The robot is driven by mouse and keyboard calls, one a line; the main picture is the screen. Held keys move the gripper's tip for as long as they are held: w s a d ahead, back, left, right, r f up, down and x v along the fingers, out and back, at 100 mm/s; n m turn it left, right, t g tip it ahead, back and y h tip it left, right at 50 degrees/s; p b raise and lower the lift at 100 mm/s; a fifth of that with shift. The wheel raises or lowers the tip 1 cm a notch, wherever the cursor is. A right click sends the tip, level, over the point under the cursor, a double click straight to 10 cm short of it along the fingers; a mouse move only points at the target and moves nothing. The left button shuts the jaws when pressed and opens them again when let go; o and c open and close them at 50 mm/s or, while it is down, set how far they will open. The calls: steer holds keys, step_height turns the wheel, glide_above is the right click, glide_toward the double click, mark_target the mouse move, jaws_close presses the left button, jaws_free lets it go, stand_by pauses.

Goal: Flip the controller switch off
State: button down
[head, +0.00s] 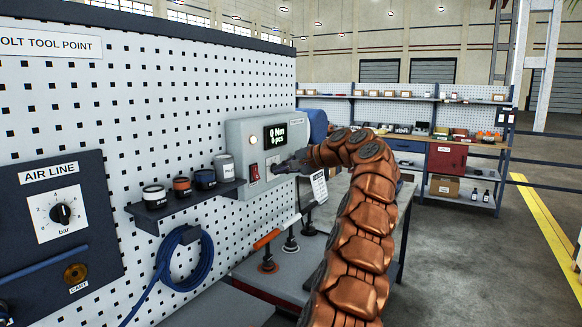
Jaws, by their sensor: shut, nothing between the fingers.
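The controller (238,135) is a grey box mounted on the pegboard, with a lit dark display (275,136) reading "0 Nm 6 pcs". A red switch (254,172) sits on the lower left of its front face. Which way the switch is tipped is too small to tell. My gripper (276,168) is shut and empty, close in front of the controller's lower face, just right of the red switch. Whether it touches the face cannot be told. My arm hides the controller's lower right part.
A small shelf (225,190) with several jars juts out left of the controller. A blue hose (188,236) hangs below it. Several upright tools, one with an orange handle (267,239), stand on the bench below. An air line panel (95,200) is at left.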

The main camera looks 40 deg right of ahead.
mark_target(257, 177)
steer(key=p+x, duration=0.1)
steer(key=x, duration=0.6)
steer(key=shift+w+a+f, duration=0.1)
